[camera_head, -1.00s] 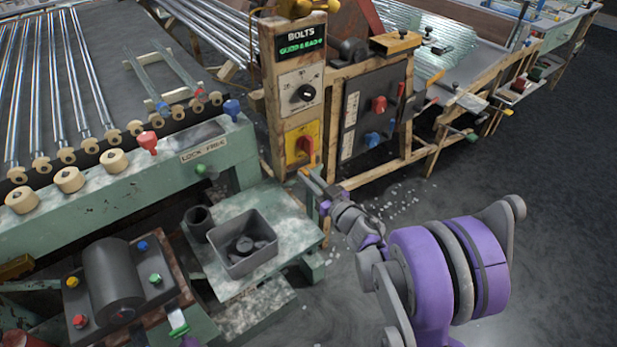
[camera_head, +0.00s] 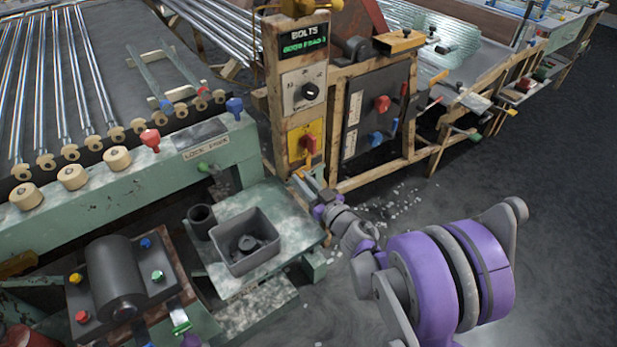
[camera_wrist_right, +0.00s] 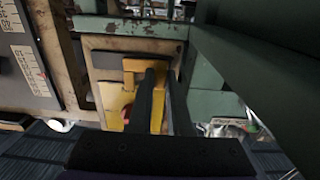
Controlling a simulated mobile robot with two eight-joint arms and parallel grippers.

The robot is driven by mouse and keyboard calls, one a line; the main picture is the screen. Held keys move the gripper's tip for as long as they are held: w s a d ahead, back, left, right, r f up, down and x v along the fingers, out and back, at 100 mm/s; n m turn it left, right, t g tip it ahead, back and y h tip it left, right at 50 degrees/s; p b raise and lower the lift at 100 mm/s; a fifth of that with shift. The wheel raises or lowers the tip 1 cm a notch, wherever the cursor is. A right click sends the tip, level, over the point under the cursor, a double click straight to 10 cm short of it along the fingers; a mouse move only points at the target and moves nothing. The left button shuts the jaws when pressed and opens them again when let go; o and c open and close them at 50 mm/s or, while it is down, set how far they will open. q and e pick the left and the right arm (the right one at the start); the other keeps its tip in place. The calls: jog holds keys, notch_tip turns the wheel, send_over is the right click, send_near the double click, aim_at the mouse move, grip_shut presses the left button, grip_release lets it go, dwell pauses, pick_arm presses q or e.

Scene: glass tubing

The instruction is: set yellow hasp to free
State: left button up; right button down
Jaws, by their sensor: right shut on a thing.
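The yellow hasp is a yellow plate (camera_head: 311,137) with an orange handle (camera_head: 308,145), low on the wooden post under the BOLTS display. In the right wrist view its yellow plate (camera_wrist_right: 109,92) and orange handle (camera_wrist_right: 143,66) face the camera. My right gripper (camera_head: 304,177) reaches up to the hasp from below right. In the right wrist view its dark fingers (camera_wrist_right: 158,85) are shut on the orange handle and hide part of it. My left gripper is not in view.
A black dial (camera_head: 309,91) sits above the hasp, and a dark panel with red and blue knobs (camera_head: 378,115) stands to its right. A grey bin (camera_head: 244,262) rests on the green stand to the left. The green machine bench (camera_head: 130,180) is further left.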

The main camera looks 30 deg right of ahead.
jog(key=c, duration=0.8)
grip_release()
jog(key=shift+a, duration=0.3)
jog(key=shift+c, duration=0.2)
jog(key=shift+d, duration=0.1)
jog(key=s, duration=1.1)
jog(key=shift+d+p, duration=0.4)
